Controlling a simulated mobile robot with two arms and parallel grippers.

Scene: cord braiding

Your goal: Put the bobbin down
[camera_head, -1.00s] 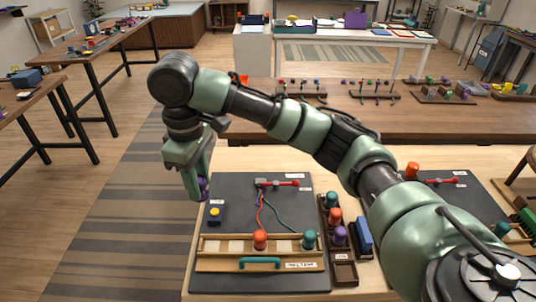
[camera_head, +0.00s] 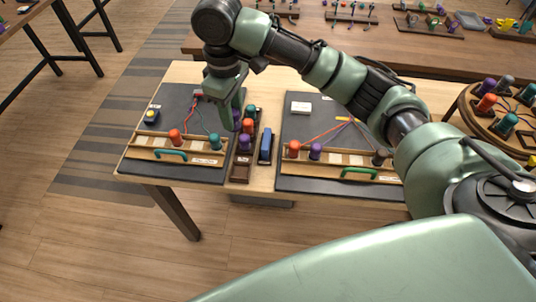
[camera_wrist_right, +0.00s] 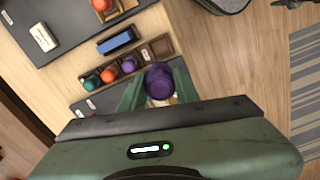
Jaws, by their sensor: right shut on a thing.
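My right gripper (camera_head: 237,112) is shut on a purple bobbin, seen between its fingers in the right wrist view (camera_wrist_right: 160,82). In the head view it hangs at the right edge of the left dark board (camera_head: 165,103), by the bobbin rack (camera_head: 240,177). The rack holds a teal bobbin (camera_wrist_right: 91,82), an orange bobbin (camera_wrist_right: 109,75) and another purple bobbin (camera_wrist_right: 130,63). Its front compartment (camera_head: 242,161) looks empty. The height of the held bobbin above the rack is hard to tell. My left gripper is out of view.
A blue block (camera_head: 265,146) stands right of the rack. The left board carries a wooden rail with an orange bobbin (camera_head: 175,136) and a teal bobbin (camera_head: 214,141) on cords. A second board (camera_head: 300,120) lies to the right. A round stand (camera_head: 500,105) holds several bobbins.

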